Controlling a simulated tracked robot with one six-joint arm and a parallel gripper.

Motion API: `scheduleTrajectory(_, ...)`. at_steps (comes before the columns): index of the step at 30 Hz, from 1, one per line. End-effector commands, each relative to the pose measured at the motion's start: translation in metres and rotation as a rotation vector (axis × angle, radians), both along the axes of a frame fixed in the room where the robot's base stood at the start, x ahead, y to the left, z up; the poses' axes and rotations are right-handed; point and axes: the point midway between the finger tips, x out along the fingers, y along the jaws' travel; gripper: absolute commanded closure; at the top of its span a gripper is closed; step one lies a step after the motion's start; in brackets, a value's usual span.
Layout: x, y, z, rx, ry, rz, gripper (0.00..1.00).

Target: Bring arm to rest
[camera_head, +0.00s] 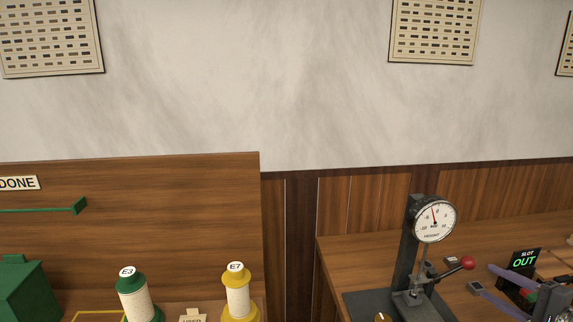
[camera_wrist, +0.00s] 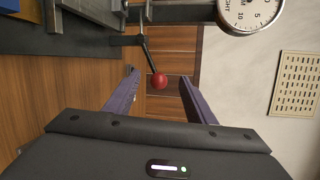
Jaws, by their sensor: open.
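My gripper (camera_wrist: 158,75) is open, with its two purple fingers spread apart and nothing held between them. In the wrist view the red knob (camera_wrist: 158,81) of a lever shows in the gap between the fingers, apart from both. In the head view my gripper (camera_head: 483,277) is at the lower right, just right of the red knob (camera_head: 467,263). The lever belongs to a dark press stand with a round dial gauge (camera_head: 434,221). The gauge also shows partly at the top of the wrist view (camera_wrist: 250,12). Most of my arm is out of the head view.
A green spool marked E3 (camera_head: 135,299) and a yellow spool marked E7 (camera_head: 237,295) stand at the lower left. A display reading SLOT OUT (camera_head: 524,262) is beside my gripper. A gap separates the left bench from the right table (camera_head: 345,262).

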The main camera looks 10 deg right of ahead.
Motion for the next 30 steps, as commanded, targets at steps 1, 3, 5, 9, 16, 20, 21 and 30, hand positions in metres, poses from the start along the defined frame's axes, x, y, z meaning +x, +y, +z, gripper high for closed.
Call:
scheduleTrajectory(1, 0.009, 0.017, 0.006, -0.012, 0.018, 0.039, 0.5)
scheduleTrajectory(3, 0.02, 0.045, 0.011, -0.028, 0.055, 0.097, 0.5)
scheduleTrajectory(5, 0.028, 0.071, 0.015, -0.046, 0.092, 0.152, 0.5)
scheduleTrajectory(9, 0.041, 0.131, 0.023, -0.096, 0.177, 0.274, 0.5)
scheduleTrajectory(16, 0.043, 0.222, 0.031, -0.206, 0.309, 0.453, 0.5)
scheduleTrajectory(20, 0.035, 0.267, 0.034, -0.283, 0.377, 0.543, 0.5)
scheduleTrajectory(21, 0.032, 0.28, 0.034, -0.308, 0.397, 0.568, 0.5)
scheduleTrajectory(30, -0.002, 0.361, 0.038, -0.528, 0.521, 0.731, 0.5)
